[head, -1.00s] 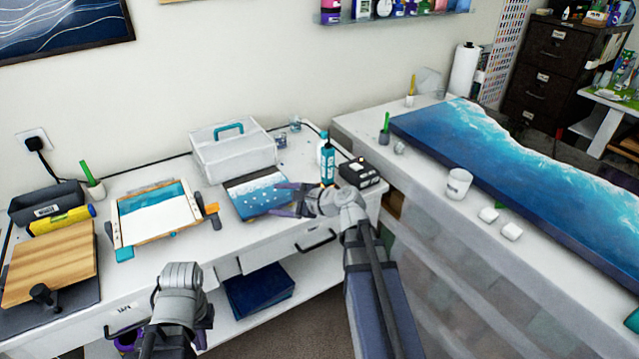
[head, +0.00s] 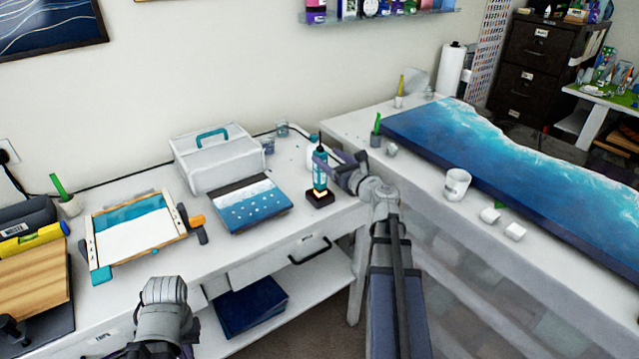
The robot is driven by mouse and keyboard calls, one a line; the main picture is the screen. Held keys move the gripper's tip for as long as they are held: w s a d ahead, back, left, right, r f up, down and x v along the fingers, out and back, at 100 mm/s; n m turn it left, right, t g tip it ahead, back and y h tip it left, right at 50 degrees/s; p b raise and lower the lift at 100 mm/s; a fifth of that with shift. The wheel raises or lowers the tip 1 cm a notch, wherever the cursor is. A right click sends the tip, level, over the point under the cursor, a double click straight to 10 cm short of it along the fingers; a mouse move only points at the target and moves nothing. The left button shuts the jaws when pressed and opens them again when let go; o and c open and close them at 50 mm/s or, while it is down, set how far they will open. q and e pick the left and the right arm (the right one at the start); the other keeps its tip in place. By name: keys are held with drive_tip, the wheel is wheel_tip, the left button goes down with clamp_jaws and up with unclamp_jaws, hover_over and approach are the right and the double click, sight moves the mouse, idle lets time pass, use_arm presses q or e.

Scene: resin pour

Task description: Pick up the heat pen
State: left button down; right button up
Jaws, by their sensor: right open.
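The heat pen (head: 320,174) is a teal, bottle-like tool with a dark tip. It stands upright on a small black base (head: 320,199) near the right end of the white workbench. My right gripper (head: 333,164) is open at the pen's right side, its fingers pointing left toward the pen's upper body. One finger overlaps the pen in the picture; I cannot tell whether it touches. My left arm's wrist shows at the bottom edge; its fingers are hidden or cut off, so their state is unclear.
A blue-and-white panel (head: 250,207) lies left of the pen, with a white caddy (head: 217,160) behind it. A small white bottle (head: 311,152) stands close behind the pen. The right counter carries a large blue resin slab (head: 520,175) and a white cup (head: 457,185).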

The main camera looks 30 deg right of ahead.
drive_tip(key=w+a, duration=0.1)
drive_tip(key=w, duration=0.5)
drive_tip(key=shift+w+a, duration=0.15)
drive_tip(key=shift+w, duration=0.15)
drive_tip(key=shift+s, duration=0.1)
clamp_jaws()
idle(0.4)
